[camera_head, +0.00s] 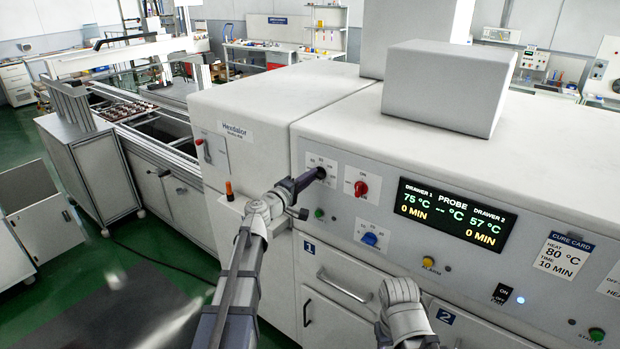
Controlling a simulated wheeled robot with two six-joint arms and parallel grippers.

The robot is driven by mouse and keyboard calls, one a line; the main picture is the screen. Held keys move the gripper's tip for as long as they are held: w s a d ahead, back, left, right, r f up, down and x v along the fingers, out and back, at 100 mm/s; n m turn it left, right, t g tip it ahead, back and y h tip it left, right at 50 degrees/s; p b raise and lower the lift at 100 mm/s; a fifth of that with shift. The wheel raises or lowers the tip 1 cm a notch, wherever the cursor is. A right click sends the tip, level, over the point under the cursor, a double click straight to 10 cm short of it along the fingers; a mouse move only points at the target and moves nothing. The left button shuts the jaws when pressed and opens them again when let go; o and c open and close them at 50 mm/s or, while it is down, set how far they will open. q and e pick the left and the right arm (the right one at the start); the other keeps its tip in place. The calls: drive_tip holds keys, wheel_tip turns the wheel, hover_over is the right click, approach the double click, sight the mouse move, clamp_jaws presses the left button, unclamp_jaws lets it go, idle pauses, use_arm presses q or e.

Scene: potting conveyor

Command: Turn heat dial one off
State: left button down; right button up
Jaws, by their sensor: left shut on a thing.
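The white oven front carries a dial panel at its upper left. My left gripper (307,180) reaches in from the left and is shut on the dark heat dial (321,173) of drawer 1, hiding most of it and its pointer. A red dial (361,188) sits just right of it, and a blue dial (370,239) sits below. The display (452,214) reads 75 °C and 0 MIN for drawer 1, 57 °C and 0 MIN for drawer 2, and dashes for the probe. My right arm shows at the bottom middle, but its fingers are not visible.
Drawer 1 has a handle (343,286) below the dials. A green button (319,213), a yellow alarm button (428,261) and an on/off switch (502,293) sit on the front. A cure card (564,256) reads 80 °C, 10 MIN. A conveyor stands at the left.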

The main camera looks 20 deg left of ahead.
use_arm(q)
drive_tip(key=shift+n, duration=0.6)
drive_tip(key=shift+f+n, duration=0.1)
drive_tip(key=shift+n, duration=0.2)
drive_tip(key=c, duration=0.8)
unclamp_jaws()
drive_tip(key=shift+c, duration=0.2)
drive_tip(key=shift+s, duration=0.1)
drive_tip(key=v, duration=0.7)
drive_tip(key=shift+s+a, duration=0.15)
drive_tip(key=shift+s, duration=0.1)
